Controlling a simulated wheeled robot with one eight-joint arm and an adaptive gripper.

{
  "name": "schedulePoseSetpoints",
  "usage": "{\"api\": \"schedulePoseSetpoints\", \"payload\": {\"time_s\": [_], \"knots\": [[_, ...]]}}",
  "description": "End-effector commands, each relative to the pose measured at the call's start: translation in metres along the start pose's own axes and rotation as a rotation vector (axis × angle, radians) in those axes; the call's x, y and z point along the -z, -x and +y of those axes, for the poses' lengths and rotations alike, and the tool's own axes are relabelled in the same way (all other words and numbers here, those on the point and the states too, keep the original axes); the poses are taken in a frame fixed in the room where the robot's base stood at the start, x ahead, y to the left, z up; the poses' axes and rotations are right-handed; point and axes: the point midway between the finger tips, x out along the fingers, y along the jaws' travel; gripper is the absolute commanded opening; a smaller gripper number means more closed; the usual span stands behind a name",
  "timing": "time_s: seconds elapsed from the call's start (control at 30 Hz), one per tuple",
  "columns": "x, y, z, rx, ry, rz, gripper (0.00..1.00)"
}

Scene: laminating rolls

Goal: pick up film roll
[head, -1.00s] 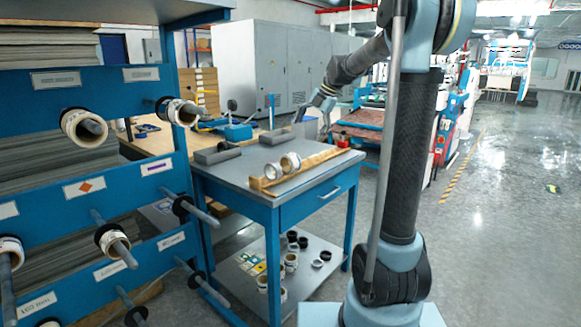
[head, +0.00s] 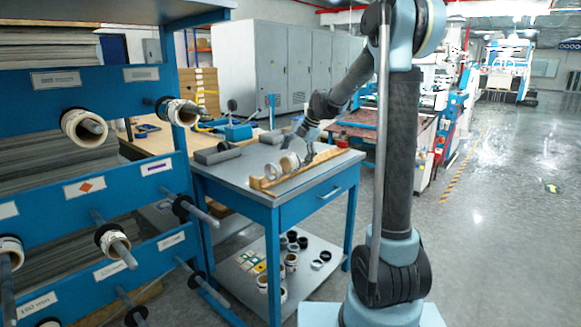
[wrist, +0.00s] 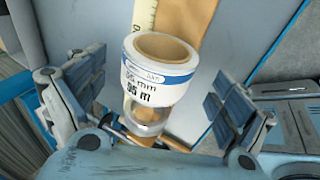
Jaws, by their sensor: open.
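In the head view my gripper (head: 304,149) is close to the right roll; the exact contact is unclear.
A blue rack (head: 120,165) with rolls on rods stands at the left. A grey block (head: 217,155) lies on the table's left part. The lower shelf (head: 245,272) holds several rolls. The table's front right top is clear.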

Motion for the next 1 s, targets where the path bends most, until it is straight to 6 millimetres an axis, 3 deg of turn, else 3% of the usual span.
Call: {"api": "schedulePoseSetpoints", "payload": {"time_s": [0.23,0.57,0.8,1.0], "knots": [[0.003,-0.032,0.002,0.001,0.0,0.0,0.93],[0.003,-0.037,0.002,0.0,0.0,0.0,0.93],[0.003,-0.037,0.002,0.0,0.0,0.0,0.41],[0.003,-0.037,0.002,0.0,0.0,0.0,0.41]]}}
